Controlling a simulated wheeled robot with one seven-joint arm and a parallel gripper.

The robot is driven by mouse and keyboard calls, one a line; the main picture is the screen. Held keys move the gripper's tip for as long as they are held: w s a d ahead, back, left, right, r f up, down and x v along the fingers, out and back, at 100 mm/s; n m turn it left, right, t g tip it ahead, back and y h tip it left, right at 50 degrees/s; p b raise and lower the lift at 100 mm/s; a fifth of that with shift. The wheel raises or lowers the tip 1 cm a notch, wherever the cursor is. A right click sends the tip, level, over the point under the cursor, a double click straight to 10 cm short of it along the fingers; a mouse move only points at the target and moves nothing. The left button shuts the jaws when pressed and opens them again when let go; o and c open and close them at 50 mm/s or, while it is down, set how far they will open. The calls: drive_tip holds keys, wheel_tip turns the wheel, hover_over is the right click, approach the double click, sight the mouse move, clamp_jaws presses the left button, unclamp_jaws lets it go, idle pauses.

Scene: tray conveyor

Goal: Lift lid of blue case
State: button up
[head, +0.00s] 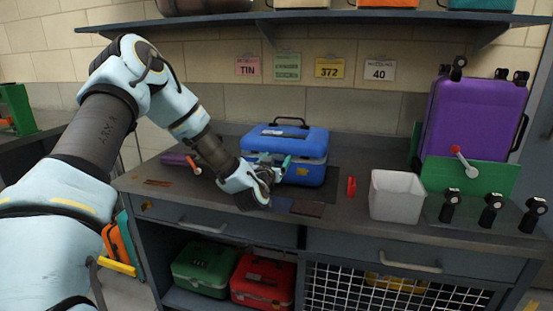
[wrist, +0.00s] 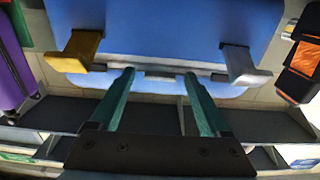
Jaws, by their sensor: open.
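The blue case (head: 300,145) stands upright on the workbench, with a black handle on top and its lid apparently down. In the wrist view the case's blue face (wrist: 165,20) fills the top, with a gold latch (wrist: 78,50) on the left and a silver latch (wrist: 240,65) on the right. My gripper (head: 276,164) is at the front of the case. In the wrist view my gripper (wrist: 159,76) is open, its two teal fingers apart between the latches, tips close to the case edge. I cannot tell whether they touch it. Nothing is held.
A white bin (head: 397,196) and a red item (head: 351,187) stand right of the case. A purple case (head: 475,118) is behind a green panel (head: 468,174). Black clamp-like items (head: 491,210) line the right front. A shelf (head: 400,17) overhangs the bench.

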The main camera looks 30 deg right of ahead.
clamp_jaws()
idle(0.6)
idle(0.8)
